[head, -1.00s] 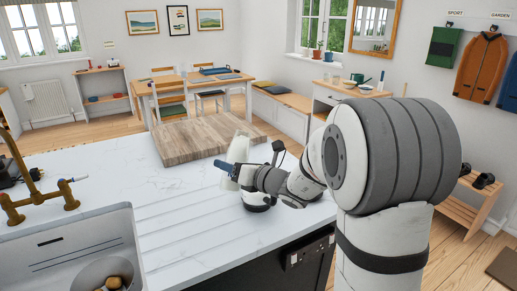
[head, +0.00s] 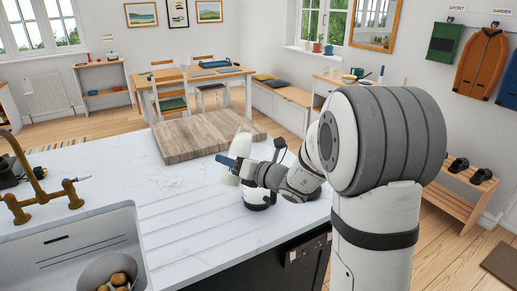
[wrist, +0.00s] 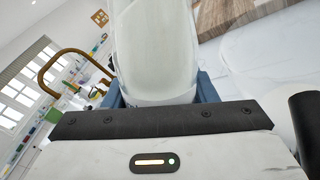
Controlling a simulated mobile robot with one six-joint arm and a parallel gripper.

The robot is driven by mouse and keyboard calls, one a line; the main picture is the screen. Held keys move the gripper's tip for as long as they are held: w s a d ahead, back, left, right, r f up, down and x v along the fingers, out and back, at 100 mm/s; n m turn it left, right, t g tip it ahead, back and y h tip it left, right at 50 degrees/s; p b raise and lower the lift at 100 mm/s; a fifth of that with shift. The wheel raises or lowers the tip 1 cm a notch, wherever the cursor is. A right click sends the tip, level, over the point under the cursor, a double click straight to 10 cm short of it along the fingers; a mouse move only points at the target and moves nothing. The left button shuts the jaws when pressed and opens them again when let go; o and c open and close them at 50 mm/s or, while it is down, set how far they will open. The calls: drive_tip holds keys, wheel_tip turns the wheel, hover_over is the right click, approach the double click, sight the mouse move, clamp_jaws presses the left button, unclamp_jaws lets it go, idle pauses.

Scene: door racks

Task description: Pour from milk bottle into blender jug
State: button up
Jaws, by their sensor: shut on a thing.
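My gripper (head: 231,164) is shut on the milk bottle, above the white worktop beside the front edge of the wooden board. In the wrist view the bottle (wrist: 155,50) is clear with white contents, between blue fingers. In the head view the pale bottle (head: 243,146) shows above and below the fingers and leans a little; its contents cannot be told there. I cannot pick out the blender jug for certain. A white part with a dark base (head: 258,198) stands just under my wrist; I cannot tell whether it is the blender or my arm.
The wooden board (head: 205,138) lies behind my gripper. A sink (head: 75,235) holding a bowl of round brown items and a brass tap (head: 42,190) are at left. The ribbed worktop (head: 190,215) between is clear. A dining table (head: 205,82) stands farther back.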

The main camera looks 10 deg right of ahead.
drive_tip(key=shift+w+r+m+p, duration=0.1)
drive_tip(key=shift+r+m+p, duration=0.2)
drive_tip(key=shift+r+p, duration=0.55)
drive_tip(key=shift+f, duration=0.45)
drive_tip(key=shift+s+a+f+m+p, duration=0.1)
drive_tip(key=shift+s+f+m+p, duration=0.1)
drive_tip(key=shift+f+m+p, duration=0.55)
drive_tip(key=shift+s+a+m+g+p, duration=0.25)
drive_tip(key=shift+m+g+p, duration=0.15)
drive_tip(key=shift+m+p, duration=0.7)
drive_tip(key=shift+s+a+r+m+p, duration=0.1)
drive_tip(key=shift+r+m+p, duration=0.2)
drive_tip(key=shift+p, duration=0.7)
drive_tip(key=shift+s+a+r+m+p, duration=0.15)
drive_tip(key=shift+r+p, duration=0.25)
drive_tip(key=shift+p, duration=0.6)
drive_tip(key=shift+f+m+y+p, duration=0.1)
drive_tip(key=shift+m+y+p, duration=0.2)
drive_tip(key=shift+m+p, duration=0.65)
drive_tip(key=shift+w+d+r+m+g+p, duration=0.35)
drive_tip(key=shift+r+m+p, duration=0.15)
drive_tip(key=shift+p, duration=0.75)
idle(0.6)
